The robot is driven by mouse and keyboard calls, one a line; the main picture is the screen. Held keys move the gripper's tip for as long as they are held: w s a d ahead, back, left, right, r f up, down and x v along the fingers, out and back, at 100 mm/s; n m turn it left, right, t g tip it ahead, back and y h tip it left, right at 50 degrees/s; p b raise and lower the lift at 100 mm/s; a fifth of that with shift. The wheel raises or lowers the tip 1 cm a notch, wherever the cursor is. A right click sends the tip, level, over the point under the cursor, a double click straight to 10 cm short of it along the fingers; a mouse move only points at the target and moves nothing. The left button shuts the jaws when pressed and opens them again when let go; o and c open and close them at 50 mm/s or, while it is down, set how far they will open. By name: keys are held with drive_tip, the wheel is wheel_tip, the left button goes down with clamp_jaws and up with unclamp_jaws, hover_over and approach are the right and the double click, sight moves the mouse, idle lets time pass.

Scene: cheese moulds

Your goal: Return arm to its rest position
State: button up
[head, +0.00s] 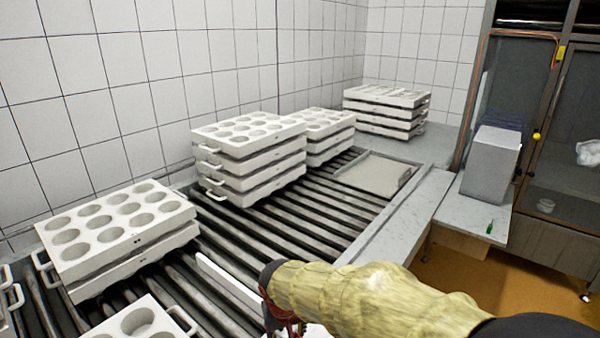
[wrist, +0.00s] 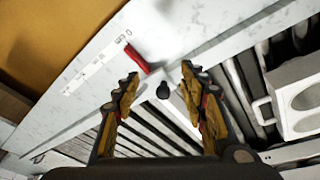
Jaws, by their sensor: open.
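My arm, in a yellowish sleeve, reaches in from the lower right of the head view. My gripper (head: 284,318) hangs at the bottom of that view, over the near side of the roller conveyor (head: 290,205), and is partly cut off. In the wrist view my gripper (wrist: 158,74) has its two yellow-and-black fingers spread apart, with nothing held between them. A small dark round item (wrist: 163,91) shows in the gap beyond the fingers; I cannot tell what it is. A red object (wrist: 137,57) lies on the pale counter past the fingertips.
Stacks of white cheese moulds (head: 250,160) stand along the tiled wall, with others nearer (head: 120,230) and at the back (head: 385,110). A mould (wrist: 298,95) is right of my gripper. A grey ledge (head: 395,220) borders the rollers. A grey box (head: 490,165) stands by the cabinet.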

drive_tip(key=s+d+r+m+t, duration=0.1)
drive_tip(key=s+d+r, duration=0.7)
drive_tip(key=s+d, duration=0.2)
drive_tip(key=s+d+r+m+t+p, duration=0.1)
drive_tip(key=s+d+r+m, duration=0.1)
drive_tip(key=s+d+r, duration=0.7)
drive_tip(key=s+d, duration=0.1)
drive_tip(key=d, duration=0.2)
drive_tip(key=shift+d+t, duration=0.25)
drive_tip(key=shift+t, duration=0.05)
drive_tip(key=shift+s, duration=0.1)
drive_tip(key=shift+c, duration=0.8)
